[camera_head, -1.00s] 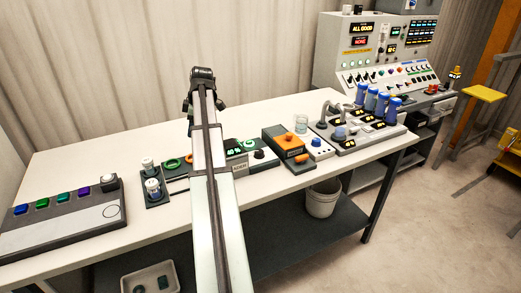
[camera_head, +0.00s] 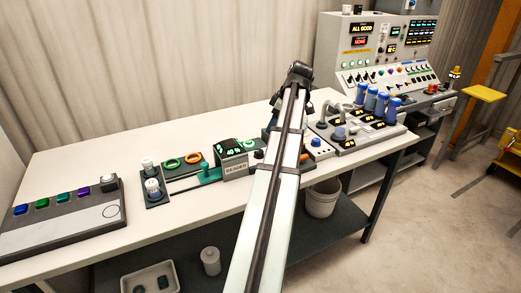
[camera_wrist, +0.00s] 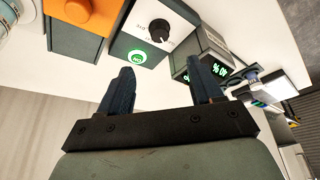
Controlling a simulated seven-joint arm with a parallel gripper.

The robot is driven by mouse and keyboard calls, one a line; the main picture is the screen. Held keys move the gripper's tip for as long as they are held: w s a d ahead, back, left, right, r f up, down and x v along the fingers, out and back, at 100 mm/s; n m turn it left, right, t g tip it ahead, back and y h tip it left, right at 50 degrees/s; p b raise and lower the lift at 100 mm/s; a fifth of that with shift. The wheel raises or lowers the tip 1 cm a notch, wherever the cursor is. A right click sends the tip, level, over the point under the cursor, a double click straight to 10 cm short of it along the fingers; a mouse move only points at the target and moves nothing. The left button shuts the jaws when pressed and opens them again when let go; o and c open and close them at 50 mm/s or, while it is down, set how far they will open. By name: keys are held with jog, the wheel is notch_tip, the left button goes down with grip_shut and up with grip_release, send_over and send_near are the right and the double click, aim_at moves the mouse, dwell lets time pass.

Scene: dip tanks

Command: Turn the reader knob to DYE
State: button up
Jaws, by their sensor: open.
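The reader (camera_head: 235,168) is a grey box with a lit green display, standing at the middle of the table; its display also shows in the wrist view (camera_wrist: 216,72). The reader knob (camera_wrist: 160,38) is black and round on a white plate, with small lettering beside it that I cannot read surely. It also shows in the head view (camera_head: 259,154), just left of my arm. My gripper (camera_wrist: 160,70) is open and empty, its two dark fingers apart. In the wrist view the knob lies beyond the fingertips, between their lines and untouched.
A lit green button (camera_wrist: 138,58) sits beside the knob. An orange-topped box (camera_wrist: 85,14) is close to it, mostly behind my arm in the head view. Green and orange rings (camera_head: 182,161) and a blue-white jar holder (camera_head: 152,185) stand left of the reader. The table front is clear.

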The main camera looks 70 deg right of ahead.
aim_at(259, 151)
jog(key=x, duration=1.3)
jog(key=shift+w+f, duration=0.2)
jog(key=shift+f, duration=0.05)
jog(key=c, duration=1.1)
jog(key=shift+o, duration=0.2)
